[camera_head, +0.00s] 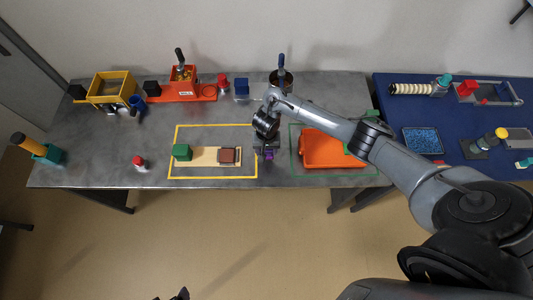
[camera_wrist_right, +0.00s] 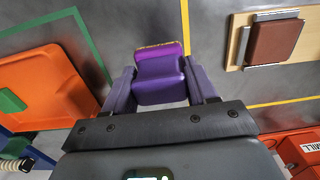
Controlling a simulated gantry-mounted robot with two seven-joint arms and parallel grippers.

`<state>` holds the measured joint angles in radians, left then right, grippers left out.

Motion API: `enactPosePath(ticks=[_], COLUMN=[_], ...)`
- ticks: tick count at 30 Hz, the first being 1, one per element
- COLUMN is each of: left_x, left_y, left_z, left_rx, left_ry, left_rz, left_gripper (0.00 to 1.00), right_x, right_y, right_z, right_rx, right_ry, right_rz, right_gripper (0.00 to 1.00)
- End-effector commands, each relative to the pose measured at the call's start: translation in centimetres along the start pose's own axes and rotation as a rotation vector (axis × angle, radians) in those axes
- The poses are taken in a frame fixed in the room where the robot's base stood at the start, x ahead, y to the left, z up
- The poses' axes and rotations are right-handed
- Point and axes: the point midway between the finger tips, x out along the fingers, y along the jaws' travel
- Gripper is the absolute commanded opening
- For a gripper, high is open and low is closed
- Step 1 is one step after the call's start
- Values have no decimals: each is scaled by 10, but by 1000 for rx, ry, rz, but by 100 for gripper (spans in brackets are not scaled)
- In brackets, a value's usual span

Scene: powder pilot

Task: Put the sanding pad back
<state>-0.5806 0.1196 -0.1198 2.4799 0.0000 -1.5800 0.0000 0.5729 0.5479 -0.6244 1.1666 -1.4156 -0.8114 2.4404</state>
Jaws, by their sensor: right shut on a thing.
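The purple sanding pad (camera_wrist_right: 160,75) is held between the two fingers of my right gripper (camera_wrist_right: 163,88) in the wrist view. It has a thin brownish edge at its far end. In the head view the purple pad (camera_head: 269,155) shows small below my right gripper (camera_head: 266,147), in the gap between the yellow and green outlines, near the table's front. I cannot tell whether the pad touches the tabletop. Dark tips at the bottom edge of the head view may be my left gripper (camera_head: 181,294); its jaws are unclear.
A wooden board (camera_head: 205,155) with a green block and brown square lies inside the yellow outline on the left. An orange tray (camera_head: 330,150) sits inside the green outline on the right. An orange stand (camera_head: 183,92) and yellow crate (camera_head: 111,82) stand at the back left.

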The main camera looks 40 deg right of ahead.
Motion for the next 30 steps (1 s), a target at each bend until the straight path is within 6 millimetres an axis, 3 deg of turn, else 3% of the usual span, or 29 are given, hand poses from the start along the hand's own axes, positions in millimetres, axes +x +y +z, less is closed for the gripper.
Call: enactPosePath(ticks=[7, 21, 22, 27, 30], left_x=[13, 13, 13, 13, 13], left_y=[1, 1, 1, 0, 0], left_z=[4, 4, 4, 4, 4], left_rx=[0, 0, 0, 0, 0], left_ry=[1, 1, 1, 1, 1], left_rz=[0, 0, 0, 0, 0], left_gripper=[87, 87, 87, 87, 87], right_x=[32, 38, 39, 38, 38], right_y=[1, 1, 1, 1, 1], right_z=[0, 0, 0, 0, 0], right_rx=[1, 2, 2, 1, 1], right_ry=[-1, -1, -1, -1, 0], right_rz=[2, 1, 1, 0, 0], right_gripper=[6, 6, 58, 82, 82])
